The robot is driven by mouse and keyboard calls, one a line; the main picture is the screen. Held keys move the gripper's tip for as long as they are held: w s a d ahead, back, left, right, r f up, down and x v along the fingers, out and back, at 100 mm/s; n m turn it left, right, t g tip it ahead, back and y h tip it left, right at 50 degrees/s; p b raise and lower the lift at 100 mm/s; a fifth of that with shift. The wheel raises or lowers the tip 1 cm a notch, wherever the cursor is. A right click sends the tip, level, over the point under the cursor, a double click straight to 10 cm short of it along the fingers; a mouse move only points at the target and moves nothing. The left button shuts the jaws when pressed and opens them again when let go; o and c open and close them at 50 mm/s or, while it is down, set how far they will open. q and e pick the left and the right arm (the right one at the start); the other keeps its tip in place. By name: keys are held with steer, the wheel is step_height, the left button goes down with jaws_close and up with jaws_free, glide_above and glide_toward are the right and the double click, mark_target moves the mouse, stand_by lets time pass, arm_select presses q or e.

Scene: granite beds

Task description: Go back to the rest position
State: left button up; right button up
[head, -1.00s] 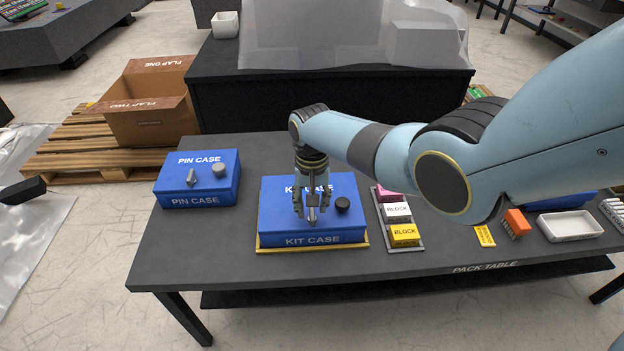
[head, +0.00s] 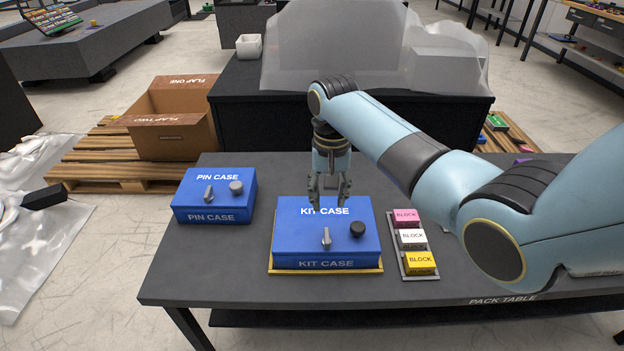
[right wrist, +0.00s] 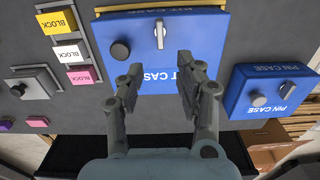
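My right gripper (head: 328,192) hangs above the back part of the blue kit case (head: 290,236) on the pack table. Its fingers are apart with nothing between them, also in the right wrist view (right wrist: 158,75). The kit case shows in the right wrist view (right wrist: 185,65) with a silver lever handle (right wrist: 159,34) and a black knob (right wrist: 120,49) on its closed lid. The fingertips are clear of the lever.
A blue pin case (head: 215,196) stands left of the kit case. A tray with pink, white and yellow blocks (head: 411,239) stands to its right. Behind are an open cardboard box (head: 175,135) on a pallet and a bench (head: 240,85) under clear sheeting. The table's front left is bare.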

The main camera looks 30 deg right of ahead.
steer(key=s+f+n+b, duration=0.3)
steer(key=s+f, duration=1.6)
steer(key=s, duration=0.4)
steer(key=s+f+n+t+b, duration=0.1)
steer(key=s+f+n+b, duration=0.2)
steer(key=s+f, duration=1.7)
steer(key=s, duration=0.4)
steer(key=shift+n+h+b, duration=0.3)
steer(key=shift+n+h, duration=0.1)
